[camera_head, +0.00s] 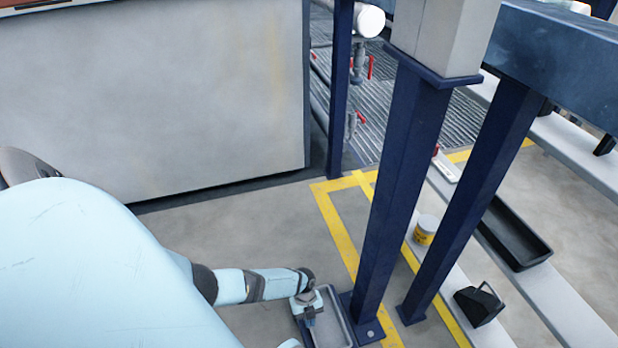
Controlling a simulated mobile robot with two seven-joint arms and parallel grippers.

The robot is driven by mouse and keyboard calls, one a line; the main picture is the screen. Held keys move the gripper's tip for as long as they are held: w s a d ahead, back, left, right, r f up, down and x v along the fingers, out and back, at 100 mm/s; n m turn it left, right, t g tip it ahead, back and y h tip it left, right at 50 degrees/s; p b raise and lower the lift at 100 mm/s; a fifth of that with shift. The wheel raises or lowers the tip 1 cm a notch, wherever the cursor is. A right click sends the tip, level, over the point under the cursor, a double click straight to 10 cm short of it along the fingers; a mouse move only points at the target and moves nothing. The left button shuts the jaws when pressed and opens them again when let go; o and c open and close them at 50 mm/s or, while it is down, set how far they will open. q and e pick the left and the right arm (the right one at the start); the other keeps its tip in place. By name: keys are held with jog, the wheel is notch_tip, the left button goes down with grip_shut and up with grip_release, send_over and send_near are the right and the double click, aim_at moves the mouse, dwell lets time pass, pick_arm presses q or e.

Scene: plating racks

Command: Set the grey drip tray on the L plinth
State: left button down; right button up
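The grey drip tray (341,325) is low in the picture, right of centre, close to the foot of a dark blue post. It is a shallow rectangular tray, cut off by the bottom edge. My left gripper (311,320) points down at the tray's left side and covers part of its rim. Its fingertips are too small and hidden to show whether they grip the rim. Whether the tray rests on the floor or is held above it is not clear. My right gripper is not in view. I cannot make out a plinth marked L.
Dark blue posts (397,185) stand right beside the tray. A light ledge (483,325) to the right carries a tub (425,230) and a black open box (479,304). A black tray (513,234) lies farther right. A large grey tank wall (150,90) stands behind open floor.

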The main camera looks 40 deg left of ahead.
pick_arm(q)
jog(key=shift+f, duration=0.4)
jog(key=shift+r, duration=0.15)
jog(key=c, duration=1.3)
grip_release()
jog(key=shift+c, duration=0.2)
